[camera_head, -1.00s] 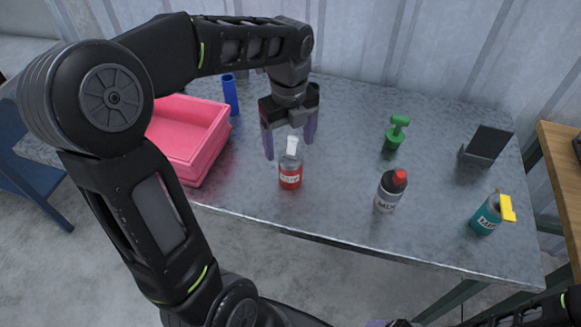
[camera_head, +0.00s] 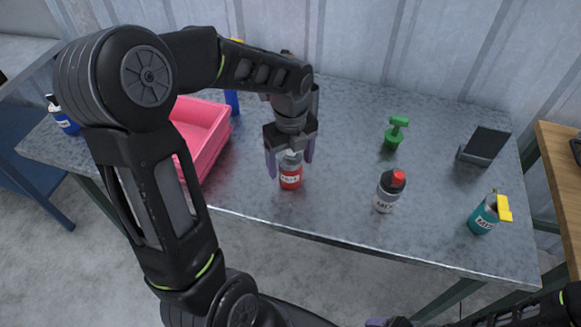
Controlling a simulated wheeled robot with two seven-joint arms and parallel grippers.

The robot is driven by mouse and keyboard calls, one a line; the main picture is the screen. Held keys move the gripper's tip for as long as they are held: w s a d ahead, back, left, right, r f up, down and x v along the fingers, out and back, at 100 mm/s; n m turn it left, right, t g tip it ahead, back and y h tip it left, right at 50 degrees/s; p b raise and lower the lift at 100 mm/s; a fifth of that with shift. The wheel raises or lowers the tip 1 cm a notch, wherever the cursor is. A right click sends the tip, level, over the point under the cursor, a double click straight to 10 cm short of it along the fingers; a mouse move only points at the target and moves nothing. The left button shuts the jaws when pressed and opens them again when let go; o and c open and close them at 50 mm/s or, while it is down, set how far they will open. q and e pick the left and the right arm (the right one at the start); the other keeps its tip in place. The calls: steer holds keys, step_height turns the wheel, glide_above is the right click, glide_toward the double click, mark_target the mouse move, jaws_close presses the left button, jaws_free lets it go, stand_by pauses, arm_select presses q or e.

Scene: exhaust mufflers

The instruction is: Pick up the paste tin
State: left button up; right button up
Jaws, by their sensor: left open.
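No label reads clearly as paste. A red-and-grey container (camera_head: 290,181) with a pale label stands upright near the table's front edge; its top is hidden by my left gripper. My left gripper (camera_head: 290,164) points down over it, open, with one purple finger on each side; I cannot tell whether they touch it. A teal can (camera_head: 483,217) with a yellow part on top stands at the front right. A grey bottle with a red-and-black cap (camera_head: 387,192) stands between them. Only a purple bit of my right gripper (camera_head: 388,322) shows at the bottom edge.
A pink bin (camera_head: 205,140) stands left of my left gripper, partly behind my arm. A blue cylinder (camera_head: 232,102) is behind it. A green item (camera_head: 395,133) and a dark stand (camera_head: 485,146) are at the right. The grey metal table (camera_head: 340,205) is clear between these.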

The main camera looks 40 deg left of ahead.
stand_by(0.5)
arm_select(q)
steer(key=c, duration=1.6)
steer(key=shift+o, duration=0.2)
steer(key=shift+r, duration=0.15)
step_height(320, 180, up, 10)
steer(key=shift+f+b, duration=0.1)
steer(key=shift+b, duration=0.4)
